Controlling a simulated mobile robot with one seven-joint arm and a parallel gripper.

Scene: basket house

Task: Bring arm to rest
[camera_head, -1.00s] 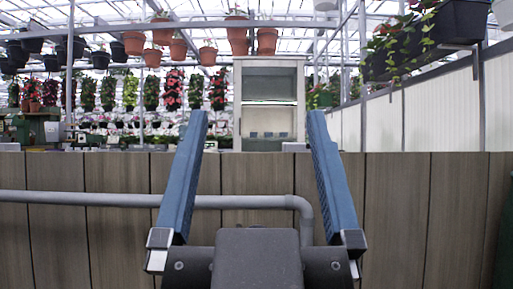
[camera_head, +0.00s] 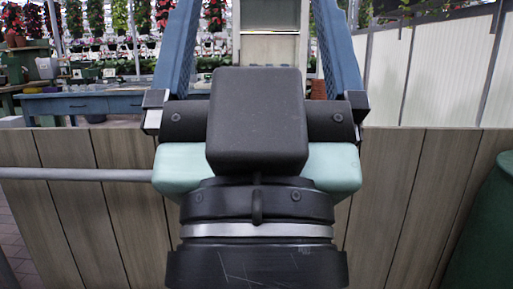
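My gripper (camera_head: 255,45) is in the middle of the head view, seen from behind and pointing away from me. Its two blue fingers stand well apart, with nothing visible between them except the background. The fingertips are cut off by the top edge. The dark wrist and hand fill the lower middle and hide what lies behind them.
A wood-panelled wall (camera_head: 75,205) with a grey pipe (camera_head: 75,174) stands ahead. Beyond it are a blue table (camera_head: 85,104), a pale cabinet (camera_head: 270,48) and hanging plants. A dark green rounded container (camera_head: 488,235) is at lower right. White panels (camera_head: 445,75) line the right.

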